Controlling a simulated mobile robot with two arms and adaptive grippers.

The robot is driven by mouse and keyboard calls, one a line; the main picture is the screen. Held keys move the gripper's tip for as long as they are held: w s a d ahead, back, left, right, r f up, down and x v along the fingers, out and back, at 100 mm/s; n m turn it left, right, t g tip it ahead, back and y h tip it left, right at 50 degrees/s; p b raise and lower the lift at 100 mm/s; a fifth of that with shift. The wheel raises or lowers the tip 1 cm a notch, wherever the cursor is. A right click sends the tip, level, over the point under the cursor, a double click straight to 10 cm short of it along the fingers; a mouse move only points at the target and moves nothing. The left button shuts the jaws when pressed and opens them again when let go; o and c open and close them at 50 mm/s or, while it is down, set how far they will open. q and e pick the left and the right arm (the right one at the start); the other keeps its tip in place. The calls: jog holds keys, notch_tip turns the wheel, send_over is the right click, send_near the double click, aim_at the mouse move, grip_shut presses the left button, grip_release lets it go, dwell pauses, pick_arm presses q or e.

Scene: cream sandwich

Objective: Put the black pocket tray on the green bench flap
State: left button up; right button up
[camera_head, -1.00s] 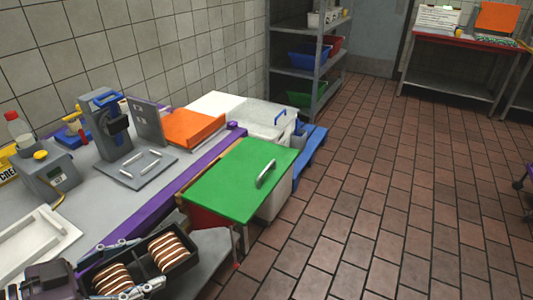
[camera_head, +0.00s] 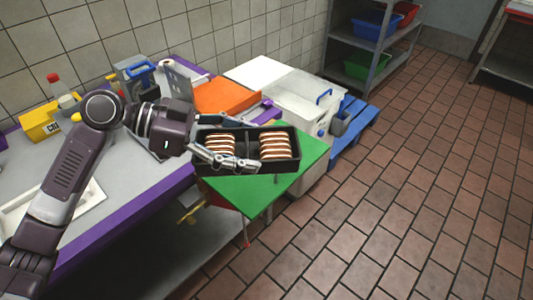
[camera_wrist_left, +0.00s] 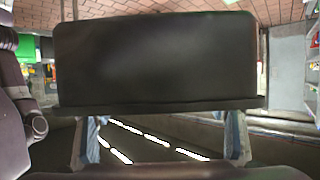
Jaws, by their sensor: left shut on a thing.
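The black pocket tray (camera_head: 284,167) holds two rows of cream sandwiches. My left gripper (camera_head: 248,143) is shut on it and holds it by its left part, fingers along its sides. The tray looks about level, over the far-left part of the green bench flap (camera_head: 256,194). I cannot tell for sure whether it touches the flap. In the left wrist view the tray (camera_wrist_left: 155,60) is a large dark shape that fills the middle, between the fingers (camera_wrist_left: 163,140). The tray hides part of the flap and its handle. My right gripper is not in view.
The grey bench with a purple edge (camera_head: 150,205) runs along the left. An orange board (camera_head: 224,97) and a white-lidded bin (camera_head: 300,103) lie behind the flap. A blue pallet (camera_head: 352,128) stands to the right. The tiled floor at right is clear.

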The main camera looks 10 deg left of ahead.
pick_arm(q)
jog(key=shift+w+d+r, duration=0.1)
jog(key=shift+w+r, duration=0.15)
jog(key=shift+r, duration=0.25)
jog(key=shift+w, duration=0.1)
jog(key=p, duration=0.3)
send_over(253, 207)
notch_tip(253, 207, down, 15)
jog(key=shift+r, duration=0.15)
notch_tip(253, 207, down, 5)
jog(key=shift+w+f+p, duration=0.1)
jog(key=shift+p, duration=0.35)
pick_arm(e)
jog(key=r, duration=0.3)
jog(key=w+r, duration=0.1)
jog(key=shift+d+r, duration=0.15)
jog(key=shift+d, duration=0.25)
pick_arm(q)
jog(key=shift+f, duration=0.15)
jog(key=o, duration=1.1)
